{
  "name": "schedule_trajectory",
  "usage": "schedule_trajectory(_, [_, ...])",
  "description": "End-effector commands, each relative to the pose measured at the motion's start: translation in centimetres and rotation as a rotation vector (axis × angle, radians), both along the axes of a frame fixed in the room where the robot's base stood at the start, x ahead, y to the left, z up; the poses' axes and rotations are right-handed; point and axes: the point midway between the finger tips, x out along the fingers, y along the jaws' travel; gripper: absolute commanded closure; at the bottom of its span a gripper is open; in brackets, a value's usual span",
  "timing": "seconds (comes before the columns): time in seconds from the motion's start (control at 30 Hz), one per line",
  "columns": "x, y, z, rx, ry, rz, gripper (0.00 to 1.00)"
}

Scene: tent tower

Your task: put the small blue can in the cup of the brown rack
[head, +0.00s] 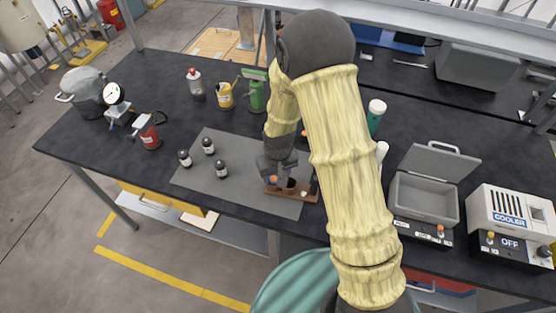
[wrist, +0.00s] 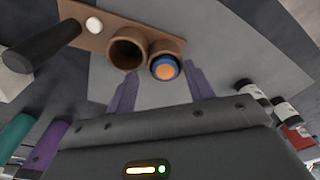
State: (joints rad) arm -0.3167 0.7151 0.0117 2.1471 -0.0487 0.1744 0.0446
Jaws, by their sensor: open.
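The brown rack (wrist: 95,27) has two round cups and a white knob at one end. It also shows on the grey mat in the head view (head: 283,192). The small blue can (wrist: 156,75), with an orange end, sits in the right cup in the wrist view, with the brown rim around it. The other cup (wrist: 126,50) looks empty. My gripper (wrist: 162,70) is open, with one finger on each side of the can's cup. Contact cannot be told. In the head view my gripper (head: 279,164) is just above the rack and partly hides it.
Several dark bottles (head: 208,146) stand on the grey mat (head: 240,157) left of the rack. A red can (head: 149,138), a yellow can (head: 225,96) and a green can (head: 257,97) stand farther away. A grey open box (head: 424,200) and a cooler (head: 512,215) are at right.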

Motion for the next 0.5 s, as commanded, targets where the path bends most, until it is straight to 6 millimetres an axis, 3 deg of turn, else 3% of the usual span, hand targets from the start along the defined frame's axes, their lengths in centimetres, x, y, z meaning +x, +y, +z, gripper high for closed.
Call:
schedule_trajectory(0.3, [-0.3, -0.4, 5.4, 0.007, -0.016, -0.002, 0.49])
schedule_trajectory(0.5, [-0.6, -0.5, 8.1, 0.006, -0.017, -0.002, 0.49])
